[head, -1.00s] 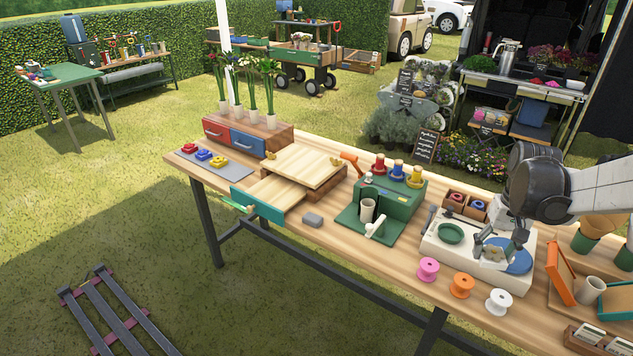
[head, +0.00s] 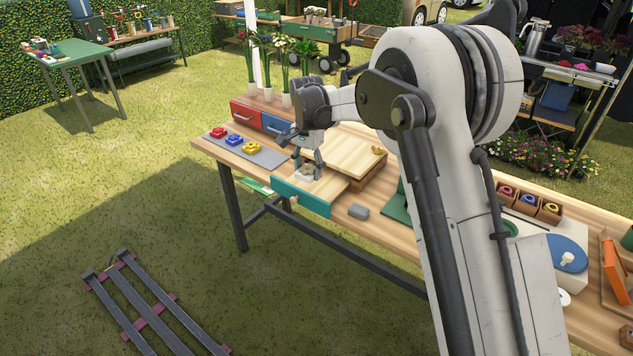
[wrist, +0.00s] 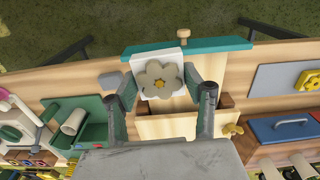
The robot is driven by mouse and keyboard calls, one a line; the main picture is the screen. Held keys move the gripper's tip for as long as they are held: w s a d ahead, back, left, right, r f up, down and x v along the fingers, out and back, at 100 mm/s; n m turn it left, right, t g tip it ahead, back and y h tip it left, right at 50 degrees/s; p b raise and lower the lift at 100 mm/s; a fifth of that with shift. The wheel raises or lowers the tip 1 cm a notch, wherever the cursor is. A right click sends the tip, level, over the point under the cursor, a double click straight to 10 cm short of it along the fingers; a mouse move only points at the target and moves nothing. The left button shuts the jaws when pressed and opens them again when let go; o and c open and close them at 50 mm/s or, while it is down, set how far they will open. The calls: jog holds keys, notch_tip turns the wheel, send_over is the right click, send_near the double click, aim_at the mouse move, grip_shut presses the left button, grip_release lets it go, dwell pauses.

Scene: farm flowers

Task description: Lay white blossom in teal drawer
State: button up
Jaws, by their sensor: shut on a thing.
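My gripper (wrist: 168,90) is shut on the white blossom (wrist: 160,80), a pale flower on a white square block. In the wrist view the blossom sits between both fingers, over the open teal drawer. The drawer's teal front (head: 301,196) has a wooden knob (wrist: 183,33) and is pulled out toward the near edge of the table. In the head view my gripper (head: 308,168) points down just behind that front, and the blossom is small and partly hidden by the fingers. I cannot tell whether the block touches the drawer floor.
A wooden lid with yellow knobs (head: 357,153) covers the box behind the drawer. A grey mat with red, blue and yellow pieces (head: 263,156) lies left. A small grey block (head: 358,212) lies right of the drawer. A blue disc (head: 567,253) stands far right. My arm hides the table's middle.

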jog(key=a, duration=0.3)
jog(key=p, duration=0.1)
send_over(315, 183)
notch_tip(315, 183, down, 7)
jog(key=shift+f, duration=0.2)
jog(key=shift+f+p, duration=0.35)
jog(key=shift+f, duration=1.6)
jog(key=shift+f, duration=0.2)
jog(key=o, duration=1.1)
jog(key=shift+r, duration=0.15)
